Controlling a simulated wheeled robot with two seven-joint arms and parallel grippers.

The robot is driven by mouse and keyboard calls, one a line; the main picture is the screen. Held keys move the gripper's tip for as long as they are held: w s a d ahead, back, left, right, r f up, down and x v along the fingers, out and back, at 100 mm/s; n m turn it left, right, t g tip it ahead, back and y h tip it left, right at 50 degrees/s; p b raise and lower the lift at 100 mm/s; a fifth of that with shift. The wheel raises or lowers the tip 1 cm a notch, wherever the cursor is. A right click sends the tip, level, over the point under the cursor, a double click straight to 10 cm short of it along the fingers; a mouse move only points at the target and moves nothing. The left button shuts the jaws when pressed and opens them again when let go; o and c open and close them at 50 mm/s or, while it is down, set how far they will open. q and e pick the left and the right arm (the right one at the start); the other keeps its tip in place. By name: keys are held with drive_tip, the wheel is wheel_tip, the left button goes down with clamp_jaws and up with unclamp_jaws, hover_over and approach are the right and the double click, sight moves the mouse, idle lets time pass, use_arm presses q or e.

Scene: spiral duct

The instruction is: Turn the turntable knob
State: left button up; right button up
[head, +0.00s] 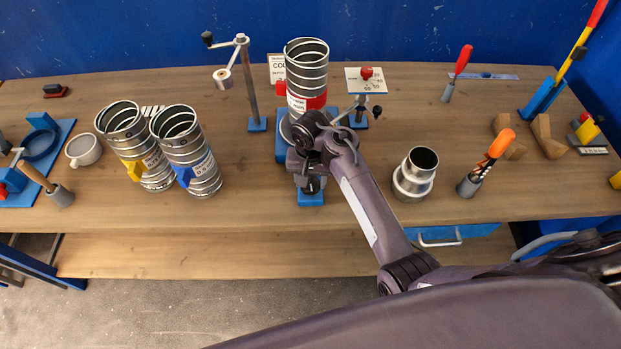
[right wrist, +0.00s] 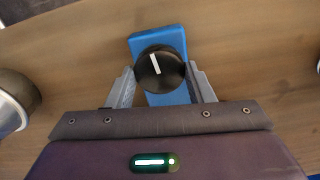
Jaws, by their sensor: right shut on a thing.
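The turntable knob (right wrist: 160,69) is a round black knob with a white line, on a blue base (right wrist: 150,40), in the right wrist view. My right gripper (right wrist: 161,82) is shut on it, one grey finger on each side. The white line points up and slightly left. In the head view the right gripper and arm hide most of the knob; the blue base (head: 310,197) shows below. Behind it, a spiral metal duct (head: 306,65) with a red band stands upright on the turntable (head: 282,140). My left gripper is not in view.
Two spiral ducts (head: 188,150) with yellow and blue tabs stand to the left. A crank post (head: 250,85) and a small dial sign (head: 366,82) flank the turntable duct. A metal collar (head: 414,175) and an orange-handled tool holder (head: 470,186) stand right of my arm.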

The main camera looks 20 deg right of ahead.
drive_tip(key=n, duration=0.8)
drive_tip(key=shift+n, duration=0.4)
drive_tip(key=n, duration=0.4)
drive_tip(key=shift+a+n, duration=0.1)
drive_tip(key=shift+n, duration=2.3)
drive_tip(key=o, duration=1)
drive_tip(key=shift+r, duration=0.1)
